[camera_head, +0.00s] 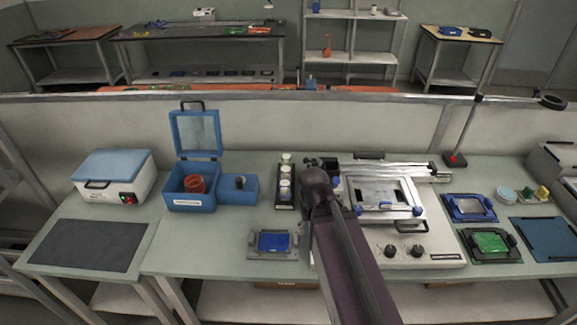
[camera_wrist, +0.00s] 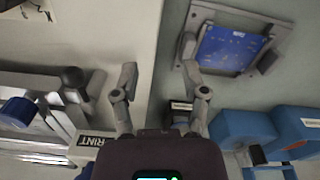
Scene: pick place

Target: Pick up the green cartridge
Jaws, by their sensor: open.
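The green cartridge (camera_head: 490,242) is a flat green panel in a dark frame. It lies on the right part of the bench in the head view, just right of the white printing machine. It does not show in the wrist view. My gripper (camera_wrist: 160,72) is open and empty in the wrist view, its two fingers spread above the bench and the machine's edge. In the head view my arm reaches over the machine's left side, well left of the green cartridge, and hides the gripper's fingers.
A blue panel in a grey frame (camera_head: 273,243) lies left of my arm; it also shows in the wrist view (camera_wrist: 232,48). A blue-framed cartridge (camera_head: 470,208) lies behind the green one, and a blue mat (camera_head: 548,238) right of it. The white machine (camera_head: 415,250) stands between.

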